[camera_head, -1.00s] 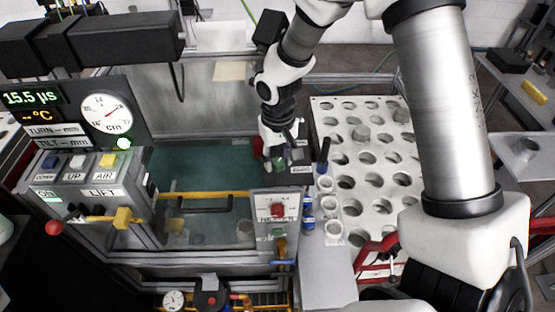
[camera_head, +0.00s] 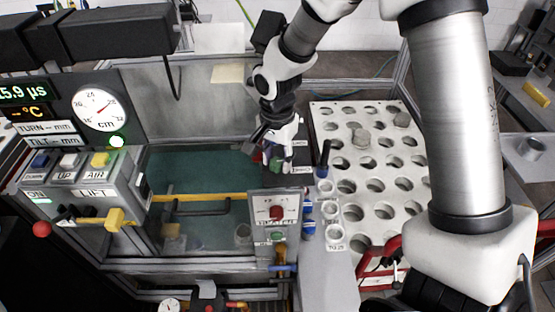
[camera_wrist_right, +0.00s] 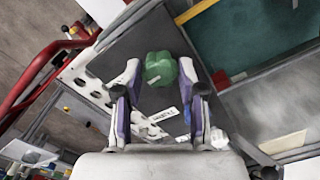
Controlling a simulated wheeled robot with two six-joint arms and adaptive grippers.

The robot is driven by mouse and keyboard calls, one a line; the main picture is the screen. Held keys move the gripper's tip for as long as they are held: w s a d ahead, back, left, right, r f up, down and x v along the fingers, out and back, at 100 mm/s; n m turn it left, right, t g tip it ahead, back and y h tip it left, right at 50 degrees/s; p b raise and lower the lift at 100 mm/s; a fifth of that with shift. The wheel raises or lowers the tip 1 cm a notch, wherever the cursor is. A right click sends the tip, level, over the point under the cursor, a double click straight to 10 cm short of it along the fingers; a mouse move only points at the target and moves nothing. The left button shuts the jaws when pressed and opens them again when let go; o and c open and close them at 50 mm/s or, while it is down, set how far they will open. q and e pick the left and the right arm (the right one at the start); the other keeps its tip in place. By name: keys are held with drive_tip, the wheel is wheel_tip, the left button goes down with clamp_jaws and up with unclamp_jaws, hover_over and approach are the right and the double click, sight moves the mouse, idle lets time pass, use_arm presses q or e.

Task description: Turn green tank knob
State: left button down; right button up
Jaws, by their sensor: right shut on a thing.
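The green knob (camera_wrist_right: 160,68) is lobed and sits on a dark panel with a white label in the right wrist view. My right gripper (camera_wrist_right: 161,73) has its fingers on both sides of the knob and is shut on it. In the head view the right gripper (camera_head: 275,152) reaches down to the panel at the tank's right edge, and the green knob (camera_head: 276,164) shows partly below its fingers. The tank (camera_head: 205,170) holds dark green liquid. My left gripper is not in view.
A red knob (camera_head: 257,156) sits just left of the gripper. A white rack with round holes (camera_head: 350,205) stands to the right. A control box (camera_head: 85,180) with lift buttons and a round gauge (camera_head: 98,108) are at the left. A yellow bar (camera_head: 200,197) crosses the tank.

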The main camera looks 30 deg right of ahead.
sight(276, 161)
drive_tip(key=shift+s+f+m+b, duration=0.15)
drive_tip(key=shift+m+b, duration=0.25)
drive_tip(key=shift+m, duration=1.1)
drive_tip(key=o, duration=1.1)
drive_tip(key=shift+a, duration=0.15)
drive_tip(key=shift+r, duration=0.25)
wheel_tip(276, 161, up, 12)
drive_tip(key=shift+f, duration=0.1)
